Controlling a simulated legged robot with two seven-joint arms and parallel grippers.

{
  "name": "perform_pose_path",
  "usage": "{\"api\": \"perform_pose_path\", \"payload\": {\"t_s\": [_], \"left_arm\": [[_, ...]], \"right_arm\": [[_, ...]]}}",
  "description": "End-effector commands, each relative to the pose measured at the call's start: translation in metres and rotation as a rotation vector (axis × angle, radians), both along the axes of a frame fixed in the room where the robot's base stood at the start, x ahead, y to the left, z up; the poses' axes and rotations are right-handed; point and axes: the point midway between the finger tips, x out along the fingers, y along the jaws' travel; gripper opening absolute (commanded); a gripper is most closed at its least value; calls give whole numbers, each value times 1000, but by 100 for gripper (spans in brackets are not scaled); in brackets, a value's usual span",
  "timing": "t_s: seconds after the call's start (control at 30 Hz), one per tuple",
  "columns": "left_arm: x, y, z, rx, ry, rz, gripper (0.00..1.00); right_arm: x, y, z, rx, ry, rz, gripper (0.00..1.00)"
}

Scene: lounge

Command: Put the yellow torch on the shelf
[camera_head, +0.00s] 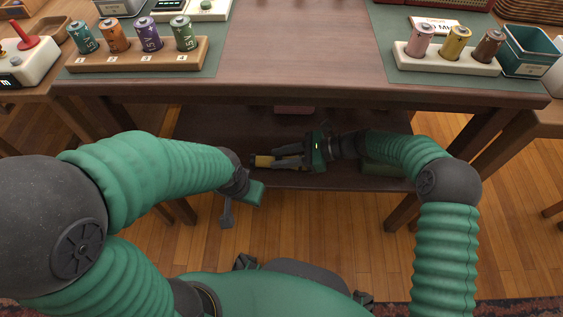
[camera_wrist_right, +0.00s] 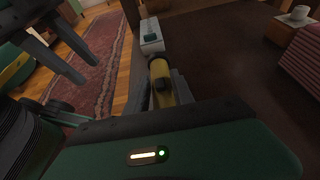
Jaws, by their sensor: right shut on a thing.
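The yellow torch (camera_head: 263,161) is between the fingers of my right gripper (camera_head: 274,160), which is shut on it. The torch lies sideways at the lower shelf (camera_head: 215,127) under the table, near its front edge. I cannot tell whether it touches the shelf. In the right wrist view the torch (camera_wrist_right: 160,72) points away between the two fingers, with the dark shelf board (camera_wrist_right: 225,65) to its right. My left gripper (camera_head: 227,212) hangs in front of the shelf, empty. Its two fingers show apart in the right wrist view (camera_wrist_right: 75,58).
The tabletop (camera_head: 290,40) above the shelf carries a wooden battery rack (camera_head: 135,55) at left and a white one (camera_head: 445,60) at right. A pale box with a green patch (camera_wrist_right: 151,36) stands beyond the torch. A striped item (camera_wrist_right: 304,58) is at right.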

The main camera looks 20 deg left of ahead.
Motion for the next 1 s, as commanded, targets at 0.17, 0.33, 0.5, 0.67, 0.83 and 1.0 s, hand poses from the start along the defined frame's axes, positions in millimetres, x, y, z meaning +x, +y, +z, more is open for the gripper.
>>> {"api": "perform_pose_path", "payload": {"t_s": [0.17, 0.33, 0.5, 0.67, 0.83, 1.0], "left_arm": [[1, 0, 3, 0, -2, 0, 36], [1, 0, 3, 0, -2, 0, 36], [0, 0, 3, 0, -2, 0, 36], [1, 0, 6, 0, -2, 0, 36], [1, 0, 32, 0, -2, 0, 36], [1, 0, 62, 0, -2, 0, 36]], "right_arm": [[0, -1, 0, -4, 0, -2, 0], [0, -1, 0, -5, 0, -2, 51], [0, -1, 0, -4, 0, -1, 51], [1, -3, 3, -4, 0, -3, 51], [9, -29, 21, -4, 0, -7, 51], [19, -70, 39, -4, 1, -7, 51]]}}
